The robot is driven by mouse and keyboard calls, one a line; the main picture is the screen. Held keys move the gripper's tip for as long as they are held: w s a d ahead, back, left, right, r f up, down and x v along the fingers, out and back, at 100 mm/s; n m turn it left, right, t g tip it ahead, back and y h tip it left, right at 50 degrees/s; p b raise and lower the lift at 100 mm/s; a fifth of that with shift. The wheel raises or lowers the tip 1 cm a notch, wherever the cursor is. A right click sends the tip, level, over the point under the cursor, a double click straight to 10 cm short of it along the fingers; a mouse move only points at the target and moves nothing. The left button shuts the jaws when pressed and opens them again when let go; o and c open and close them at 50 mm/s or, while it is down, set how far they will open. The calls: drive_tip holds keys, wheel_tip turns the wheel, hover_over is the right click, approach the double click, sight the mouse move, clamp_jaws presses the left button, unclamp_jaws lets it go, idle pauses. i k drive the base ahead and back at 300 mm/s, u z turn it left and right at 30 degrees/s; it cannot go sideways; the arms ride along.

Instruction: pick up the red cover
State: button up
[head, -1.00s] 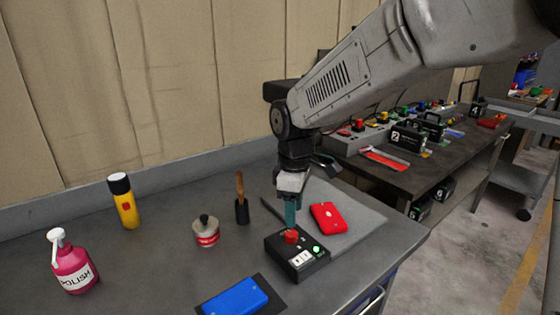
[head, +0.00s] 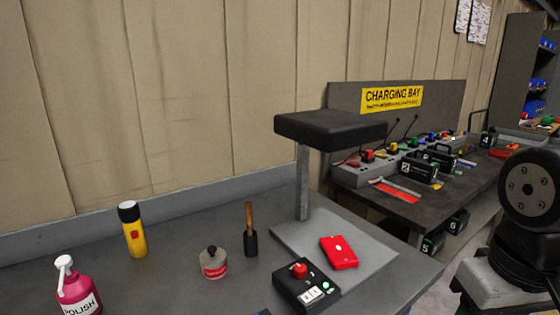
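The red cover (head: 339,252) is a flat, rounded red rectangle with a small pale mark in its middle. It lies on the light grey base plate (head: 370,262) on the bench, just behind and right of a black control box (head: 292,292) with a red button. A small gap shows between cover and box. Nothing covers it in the head view. My gripper is outside the picture; only thick links of my arm show at the right edge.
A post with a black top (head: 330,128) rises behind the cover. A yellow flashlight (head: 133,230), pink polish bottle (head: 77,290), round tin (head: 213,262) and wooden-handled brush (head: 249,230) stand left. The charging bench (head: 405,200) is beyond.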

sight(341, 256)
drive_tip(key=k, duration=0.45)
drive_tip(key=z, duration=1)
drive_tip(key=i, duration=0.85)
drive_tip(key=u, duration=2.05)
